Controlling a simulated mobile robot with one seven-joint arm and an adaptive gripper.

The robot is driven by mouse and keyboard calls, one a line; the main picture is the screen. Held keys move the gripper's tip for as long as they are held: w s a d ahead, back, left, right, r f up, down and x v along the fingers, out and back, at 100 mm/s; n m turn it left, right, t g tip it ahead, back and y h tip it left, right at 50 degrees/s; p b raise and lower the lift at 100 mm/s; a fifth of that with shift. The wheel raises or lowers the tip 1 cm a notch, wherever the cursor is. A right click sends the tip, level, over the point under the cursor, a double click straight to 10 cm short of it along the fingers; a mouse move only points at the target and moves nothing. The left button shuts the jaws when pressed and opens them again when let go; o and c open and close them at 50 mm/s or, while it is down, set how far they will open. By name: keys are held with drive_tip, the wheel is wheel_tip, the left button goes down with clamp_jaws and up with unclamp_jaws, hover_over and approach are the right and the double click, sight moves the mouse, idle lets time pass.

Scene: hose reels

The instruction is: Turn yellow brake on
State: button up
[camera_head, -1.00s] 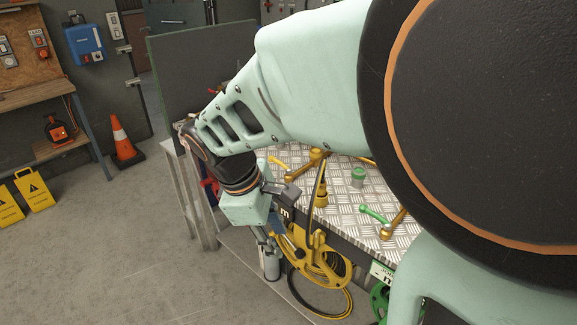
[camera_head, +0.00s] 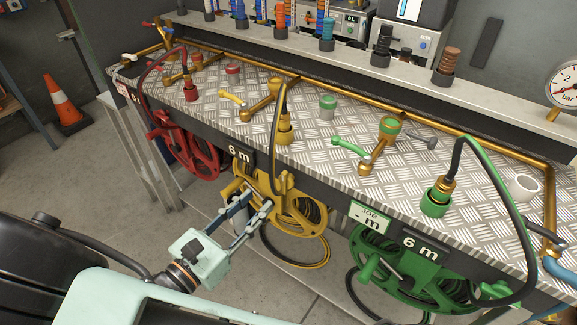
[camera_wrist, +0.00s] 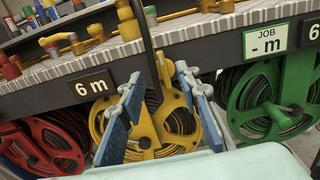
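The yellow hose reel (camera_head: 305,212) hangs under the front edge of the bench, below a "6 m" sign. It also shows in the wrist view (camera_wrist: 182,101), straight ahead between my fingers. A yellow upright piece (camera_head: 284,182) stands out at the reel's top front; I cannot tell for sure whether it is the brake. My gripper (camera_head: 256,203) is open in front of the reel, its fingertips close to the yellow parts. In the wrist view my gripper (camera_wrist: 162,72) has its fingers apart with yellow reel parts behind. Contact cannot be told.
A red reel (camera_head: 190,158) hangs to the left and a green reel (camera_head: 400,275) to the right. The metal bench top (camera_head: 215,120) carries valves and hose fittings. An orange cone (camera_head: 62,103) stands on open floor at left.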

sight(283, 177)
drive_tip(key=b+x, duration=0.1)
drive_tip(key=x, duration=0.9)
drive_tip(key=shift+w+d, duration=0.2)
drive_tip(key=shift+s, duration=0.1)
clamp_jaws()
